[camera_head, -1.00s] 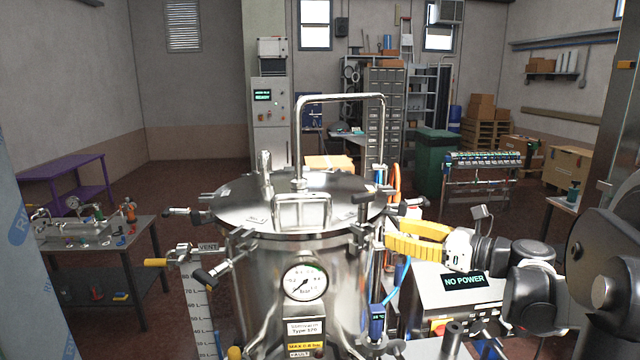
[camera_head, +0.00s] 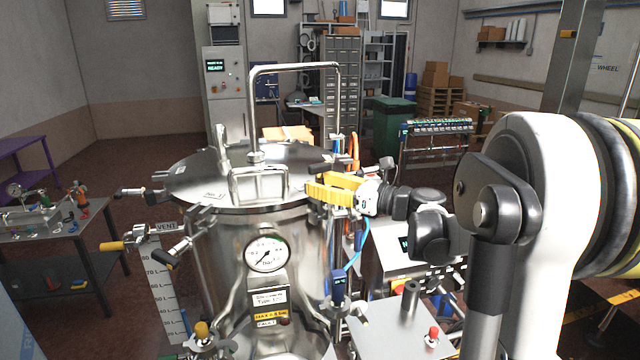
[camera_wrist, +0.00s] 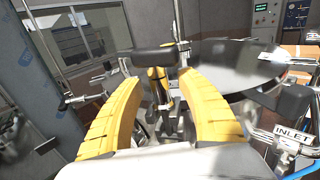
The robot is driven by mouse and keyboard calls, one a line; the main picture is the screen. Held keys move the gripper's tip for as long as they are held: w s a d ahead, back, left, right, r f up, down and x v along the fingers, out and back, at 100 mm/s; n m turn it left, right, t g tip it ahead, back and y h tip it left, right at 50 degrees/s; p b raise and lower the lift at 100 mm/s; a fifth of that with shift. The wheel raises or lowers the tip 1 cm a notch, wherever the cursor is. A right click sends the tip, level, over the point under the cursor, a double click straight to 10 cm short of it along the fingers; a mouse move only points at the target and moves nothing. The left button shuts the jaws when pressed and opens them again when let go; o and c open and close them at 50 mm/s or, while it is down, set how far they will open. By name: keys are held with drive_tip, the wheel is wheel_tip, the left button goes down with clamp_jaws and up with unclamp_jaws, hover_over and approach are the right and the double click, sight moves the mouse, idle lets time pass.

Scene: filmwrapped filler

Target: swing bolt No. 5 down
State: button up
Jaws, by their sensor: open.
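The steel vessel (camera_head: 223,245) stands in the middle of the head view, with its round lid (camera_head: 190,187) on top and several swing bolts around the rim. My gripper (camera_head: 318,190) is at the lid's right edge in the head view. In the wrist view my gripper (camera_wrist: 160,85) has its two yellow fingers apart, one on each side of a swing bolt with a black crossbar handle (camera_wrist: 155,60). The bolt looks upright at the lid edge (camera_wrist: 240,75). I cannot read its number, and the fingers partly hide its lower part.
An INLET label (camera_wrist: 289,131) and fittings are close at the wrist view's right. Left bolts with handles (camera_head: 172,258) stick out from the vessel. A bent pipe (camera_head: 295,67) rises above the lid. A control box (camera_head: 385,262) stands right of the vessel.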

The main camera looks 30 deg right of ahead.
clamp_jaws()
drive_tip(key=shift+f, duration=0.1)
